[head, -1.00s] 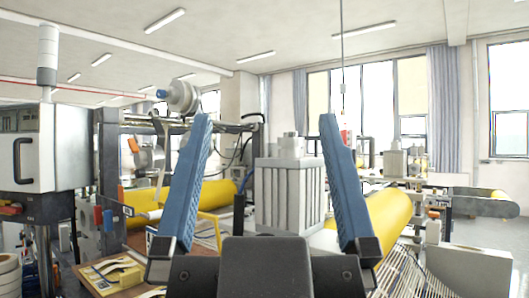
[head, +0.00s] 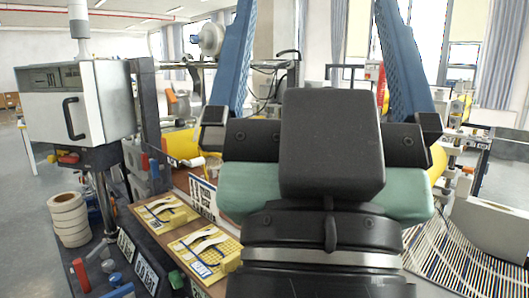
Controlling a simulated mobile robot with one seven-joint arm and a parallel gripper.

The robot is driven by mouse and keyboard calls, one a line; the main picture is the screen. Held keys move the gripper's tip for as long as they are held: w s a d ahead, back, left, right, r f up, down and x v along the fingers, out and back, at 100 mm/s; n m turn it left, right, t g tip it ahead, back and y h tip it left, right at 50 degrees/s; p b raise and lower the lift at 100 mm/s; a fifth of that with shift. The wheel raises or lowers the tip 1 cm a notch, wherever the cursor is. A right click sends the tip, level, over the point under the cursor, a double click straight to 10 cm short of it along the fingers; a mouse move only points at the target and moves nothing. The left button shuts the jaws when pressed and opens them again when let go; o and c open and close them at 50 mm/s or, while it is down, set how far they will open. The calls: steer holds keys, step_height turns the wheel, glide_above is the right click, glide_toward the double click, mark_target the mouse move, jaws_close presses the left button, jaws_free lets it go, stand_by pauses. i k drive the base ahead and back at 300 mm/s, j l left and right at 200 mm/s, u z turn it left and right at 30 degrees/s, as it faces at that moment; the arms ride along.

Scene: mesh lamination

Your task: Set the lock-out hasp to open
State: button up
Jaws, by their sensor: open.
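My gripper (head: 315,20) is large in front of the head camera, with its two blue fingers wide apart and pointing up. The fingertips run out of the top of the picture, and nothing shows held between them. I cannot make out the lock-out hasp for certain. Small red and orange parts (head: 68,157) sit under the white cabinet (head: 75,100) with a black handle at left. Loose red and blue pieces (head: 81,274) lie at the lower left, too small to identify. My gripper is apart from all of these. My wrist hides the middle of the scene.
Two yellow pads (head: 205,250) with pale strips lie on a wooden bench at lower left. A stack of white rolls (head: 68,219) stands beside it. A yellow roller (head: 182,143) is behind. A striped sheet (head: 460,255) slopes down at right. Open floor shows at far left.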

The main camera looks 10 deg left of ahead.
mark_target(52, 158)
steer(key=k+u, duration=0.1)
steer(key=u, duration=0.3)
steer(key=j+u, duration=0.15)
steer(key=u, duration=0.25)
steer(key=k+j+u, duration=0.1)
steer(key=u, duration=0.35)
